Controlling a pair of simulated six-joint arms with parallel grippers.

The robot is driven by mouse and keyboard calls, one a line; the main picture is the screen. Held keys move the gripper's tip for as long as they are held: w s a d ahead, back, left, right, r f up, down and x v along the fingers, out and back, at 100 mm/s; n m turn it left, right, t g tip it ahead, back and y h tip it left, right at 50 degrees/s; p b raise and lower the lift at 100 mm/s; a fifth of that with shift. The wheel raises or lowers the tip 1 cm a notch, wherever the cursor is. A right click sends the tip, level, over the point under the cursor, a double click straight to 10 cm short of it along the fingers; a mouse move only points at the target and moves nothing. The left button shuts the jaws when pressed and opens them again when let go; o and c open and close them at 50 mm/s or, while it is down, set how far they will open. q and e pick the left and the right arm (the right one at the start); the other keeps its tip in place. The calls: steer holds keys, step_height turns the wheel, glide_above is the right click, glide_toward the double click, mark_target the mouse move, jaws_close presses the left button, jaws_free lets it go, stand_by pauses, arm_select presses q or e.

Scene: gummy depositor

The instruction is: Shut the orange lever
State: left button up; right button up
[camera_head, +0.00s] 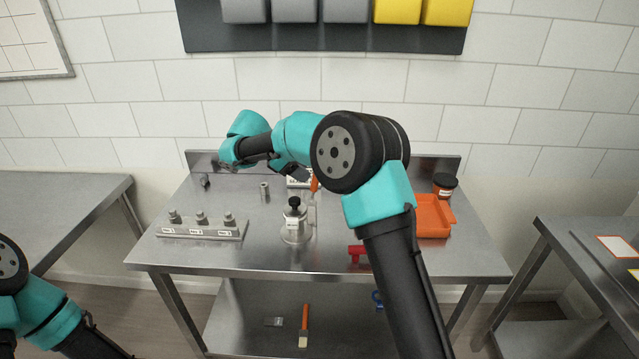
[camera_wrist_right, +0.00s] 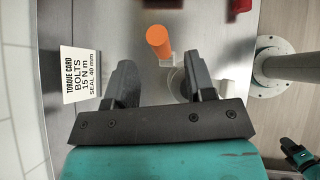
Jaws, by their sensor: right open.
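The orange lever (camera_head: 314,184) stands up from a valve near the middle of the steel table, just right of my right gripper (camera_head: 296,172). In the right wrist view the lever's rounded orange handle (camera_wrist_right: 159,41) lies just past the gap between the two fingers, nearer the right one. My right gripper (camera_wrist_right: 157,80) is open and nothing is held between its fingers. The lever joins a pale fitting (camera_wrist_right: 167,62) below its handle. My left gripper is outside the head view; only part of my left arm shows at lower left.
A torque card (camera_wrist_right: 80,75) stands beside the left finger. A round-based device with a black knob (camera_head: 295,232) stands in front of the lever. A labelled bolt block (camera_head: 202,232), red tee handle (camera_head: 356,252), orange tray (camera_head: 436,232) and dark-lidded jar (camera_head: 445,183) are also on the table.

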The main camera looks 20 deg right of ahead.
mark_target(314, 188)
steer(key=w+x, duration=0.1)
steer(key=x, duration=0.6)
steer(key=shift+s+d, duration=0.25)
steer(key=shift+s, duration=0.25)
steer(key=shift+f, duration=0.1)
jaws_close()
